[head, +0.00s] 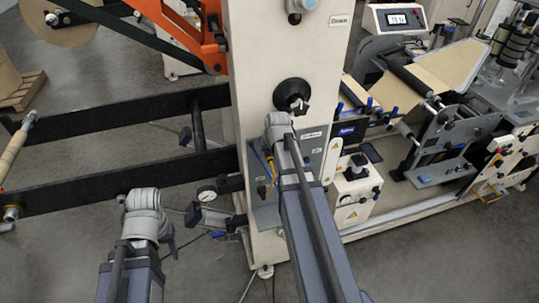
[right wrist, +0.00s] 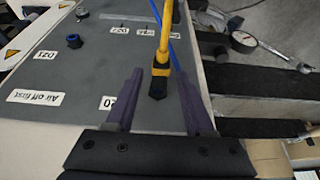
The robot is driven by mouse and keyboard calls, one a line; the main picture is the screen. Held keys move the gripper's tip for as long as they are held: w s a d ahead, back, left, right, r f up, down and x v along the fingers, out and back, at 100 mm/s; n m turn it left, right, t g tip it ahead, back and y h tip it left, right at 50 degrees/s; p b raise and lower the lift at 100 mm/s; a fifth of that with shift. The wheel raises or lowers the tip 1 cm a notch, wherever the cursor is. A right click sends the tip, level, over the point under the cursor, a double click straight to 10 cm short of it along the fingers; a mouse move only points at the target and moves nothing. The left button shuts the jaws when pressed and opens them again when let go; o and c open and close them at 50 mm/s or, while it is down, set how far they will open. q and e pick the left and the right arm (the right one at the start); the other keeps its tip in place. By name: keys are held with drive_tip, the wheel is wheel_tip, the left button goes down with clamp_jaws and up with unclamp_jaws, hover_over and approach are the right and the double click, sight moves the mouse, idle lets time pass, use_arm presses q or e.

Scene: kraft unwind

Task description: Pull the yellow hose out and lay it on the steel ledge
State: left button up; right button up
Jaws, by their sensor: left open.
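The yellow hose (right wrist: 164,40) runs down from the top of the right wrist view to a yellow collar and a dark end against the grey labelled panel (right wrist: 60,75). I cannot tell how deep that end sits. My right gripper (right wrist: 159,78) has its two purple fingers apart, one on each side of the hose end, with gaps visible. In the head view, my right arm covers part of the panel on the cream column. My left gripper (head: 170,238) is low at the left, mostly hidden by its wrist, away from the hose. I cannot pick out the steel ledge with certainty.
A pressure gauge (head: 207,194) is left of the column (head: 285,55). Black beams (head: 110,115) cross at the left. Open floor lies below them.

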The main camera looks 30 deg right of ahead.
clamp_jaws()
drive_tip(key=c, duration=0.5)
unclamp_jaws()
clamp_jaws()
drive_tip(key=shift+s+a, duration=0.1)
drive_tip(key=shift+s, duration=0.15)
idle(1.0)
drive_tip(key=shift+s+a, duration=0.2)
drive_tip(key=shift+s, duration=0.55)
drive_tip(key=shift+s+a, duration=0.15)
drive_tip(key=shift+s, duration=0.65)
drive_tip(key=shift+s+a, duration=0.2)
drive_tip(key=shift+s, duration=0.55)
